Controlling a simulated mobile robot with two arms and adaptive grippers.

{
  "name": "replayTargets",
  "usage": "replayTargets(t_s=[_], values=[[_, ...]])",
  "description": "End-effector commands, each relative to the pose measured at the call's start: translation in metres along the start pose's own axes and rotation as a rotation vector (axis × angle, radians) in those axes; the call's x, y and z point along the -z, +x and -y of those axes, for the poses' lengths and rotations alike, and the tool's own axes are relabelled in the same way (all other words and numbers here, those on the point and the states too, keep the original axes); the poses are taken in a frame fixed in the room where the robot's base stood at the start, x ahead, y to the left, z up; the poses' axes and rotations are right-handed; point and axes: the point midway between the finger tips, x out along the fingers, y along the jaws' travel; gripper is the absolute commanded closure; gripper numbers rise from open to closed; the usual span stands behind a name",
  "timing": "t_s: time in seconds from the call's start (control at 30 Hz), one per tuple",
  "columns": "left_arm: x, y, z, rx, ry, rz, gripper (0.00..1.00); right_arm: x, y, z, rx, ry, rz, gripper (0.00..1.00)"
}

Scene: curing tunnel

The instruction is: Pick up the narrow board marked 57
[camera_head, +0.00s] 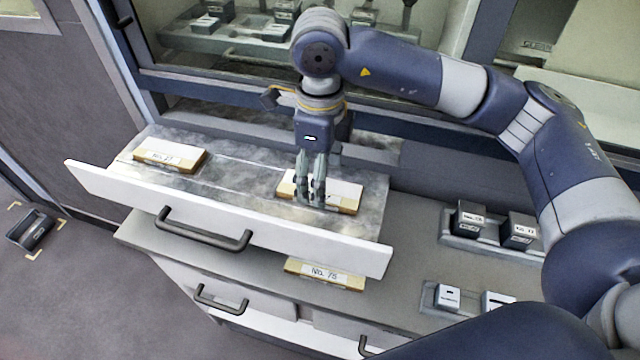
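A narrow board (168,157) with a white label lies at the left in the open drawer; its number seems to end in 7, but the first digit is unclear. A second narrow board (345,192) lies at the right in the drawer, its label mostly hidden by my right gripper (317,200). That gripper points down with its fingers close together over this board; whether they grip it is not clear. A third board (325,273), marked about No. 75, lies on the counter in front of the drawer. My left gripper is not in view.
The open drawer's white front (225,215) with its dark handle juts out over the counter. Dark boxes (468,220) and small white boxes (448,297) stand in holders at the right. A glazed cabinet stands behind. A dark object (33,230) lies on the floor at the left.

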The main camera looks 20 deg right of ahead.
Motion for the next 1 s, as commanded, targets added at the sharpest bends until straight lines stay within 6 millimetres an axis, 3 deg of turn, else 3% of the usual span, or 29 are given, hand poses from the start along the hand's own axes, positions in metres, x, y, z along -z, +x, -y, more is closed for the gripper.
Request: replayTargets(t_s=[0.03, 0.13, 0.43, 0.47, 0.67, 1.0], values=[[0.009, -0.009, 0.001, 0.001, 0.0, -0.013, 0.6, 0.001, 0.004, -0.001, -0.003, 0.0, -0.002, 0.27], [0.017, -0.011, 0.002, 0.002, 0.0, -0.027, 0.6, 0.0, 0.019, 0.0, -0.002, 0.001, -0.001, 0.27], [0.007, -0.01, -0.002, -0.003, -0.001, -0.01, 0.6, 0.0, 0.027, 0.0, 0.0, 0.0, 0.001, 0.27], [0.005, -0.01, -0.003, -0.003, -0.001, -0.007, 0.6, 0.0, 0.027, 0.0, 0.0, 0.0, 0.001, 0.29], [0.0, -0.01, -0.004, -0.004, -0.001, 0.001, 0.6, 0.0, 0.027, 0.0, 0.0, 0.0, 0.001, 0.74], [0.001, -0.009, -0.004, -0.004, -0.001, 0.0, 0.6, 0.0, 0.025, 0.0, 0.0, 0.0, 0.002, 0.75]])
